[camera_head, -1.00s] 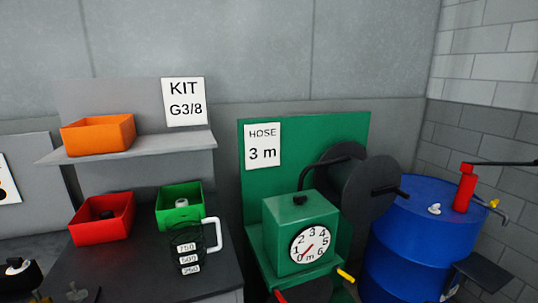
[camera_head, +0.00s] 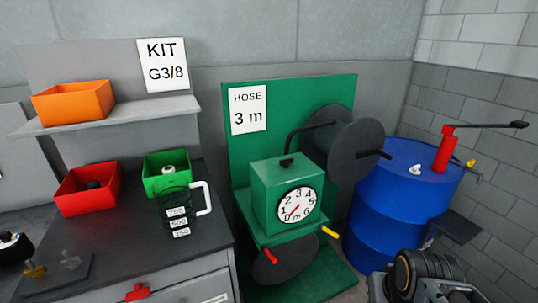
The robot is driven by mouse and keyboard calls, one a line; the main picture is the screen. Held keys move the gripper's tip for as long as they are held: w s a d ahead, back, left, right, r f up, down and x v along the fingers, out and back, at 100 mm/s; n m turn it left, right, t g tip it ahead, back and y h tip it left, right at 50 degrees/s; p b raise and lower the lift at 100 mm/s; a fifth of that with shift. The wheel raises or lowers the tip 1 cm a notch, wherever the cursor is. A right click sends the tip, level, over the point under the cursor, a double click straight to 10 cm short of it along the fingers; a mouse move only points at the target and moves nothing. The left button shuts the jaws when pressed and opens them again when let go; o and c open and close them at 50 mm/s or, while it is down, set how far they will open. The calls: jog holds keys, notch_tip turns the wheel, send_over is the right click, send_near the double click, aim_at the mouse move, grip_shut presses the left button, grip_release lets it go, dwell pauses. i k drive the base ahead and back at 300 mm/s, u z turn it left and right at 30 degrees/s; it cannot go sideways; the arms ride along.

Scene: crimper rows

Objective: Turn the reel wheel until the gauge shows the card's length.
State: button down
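The card (camera_head: 248,109) on the green panel reads "HOSE 3 m". The round gauge (camera_head: 297,204) is on the front of a green box (camera_head: 268,180); its red needle points to the lower left, close to 0. A large dark reel (camera_head: 352,155) stands behind and right of the box, with a short dark bar sticking out at its middle. A dark disc (camera_head: 283,264) sits below the gauge, near a red grip (camera_head: 269,256); I cannot tell which is the task's wheel. My gripper (camera_head: 438,284) shows dark at the lower right, apart from both; its fingers are unclear.
A blue drum (camera_head: 395,215) with a red pump (camera_head: 445,150) stands at the right. A yellow grip (camera_head: 329,232) sticks out beside the gauge box. At left, a grey bench (camera_head: 125,250) holds red and green bins and a jug. An orange bin (camera_head: 73,103) sits on a shelf.

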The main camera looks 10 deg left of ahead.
aim_at(355, 150)
jog(key=k, duration=0.55)
jog(key=z, duration=0.55)
jog(key=i, duration=1.8)
jog(key=u, duration=0.55)
